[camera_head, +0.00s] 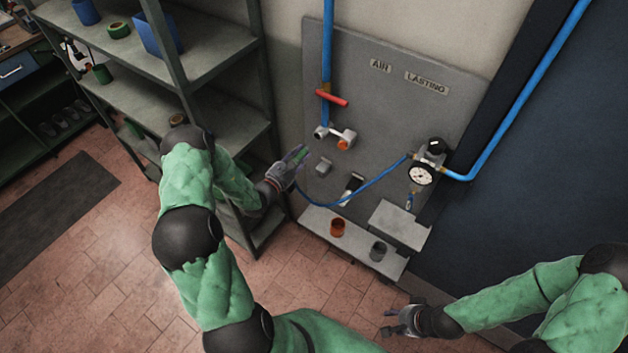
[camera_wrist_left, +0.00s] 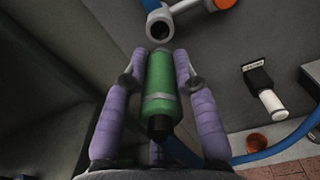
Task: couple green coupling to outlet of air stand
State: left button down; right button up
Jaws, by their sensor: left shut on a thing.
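My left gripper (camera_head: 293,163) is shut on the green coupling (camera_wrist_left: 160,90), whose blue hose runs to the gauge unit. In the left wrist view the coupling lies lengthwise between the purple fingers of my left gripper (camera_wrist_left: 159,68). The outlet (camera_wrist_left: 160,27) is a round grey opening just past the coupling's far end, with a visible gap between them. In the head view the outlet (camera_head: 321,132) is on the grey panel of the air stand (camera_head: 385,110), up and right of my left gripper. My right gripper (camera_head: 398,318) is low at the right; its finger opening is unclear.
The blue hose (camera_head: 365,186) sags across the panel to the gauge (camera_head: 420,175). A red valve handle (camera_head: 332,97) is above the outlet. A small shelf (camera_head: 313,222) below bears an orange cup (camera_head: 337,228) and a grey cup (camera_head: 378,250). A grey rack (camera_head: 215,95) stands close left.

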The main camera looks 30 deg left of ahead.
pick_arm(q)
jog(key=shift+w+d+b, duration=0.15)
jog(key=shift+w+b, duration=0.45)
jog(key=shift+w, duration=1.5)
dwell(0.6)
jog(key=shift+w+d+b, duration=0.1)
jog(key=shift+w+b, duration=0.65)
jog(key=shift+w, duration=0.7)
dwell(0.4)
jog(key=c, duration=0.9)
grip_release()
jog(key=shift+w, duration=0.1)
send_near(307, 147)
jog(key=shift+w+f, duration=0.45)
jog(key=shift+w, duration=0.3)
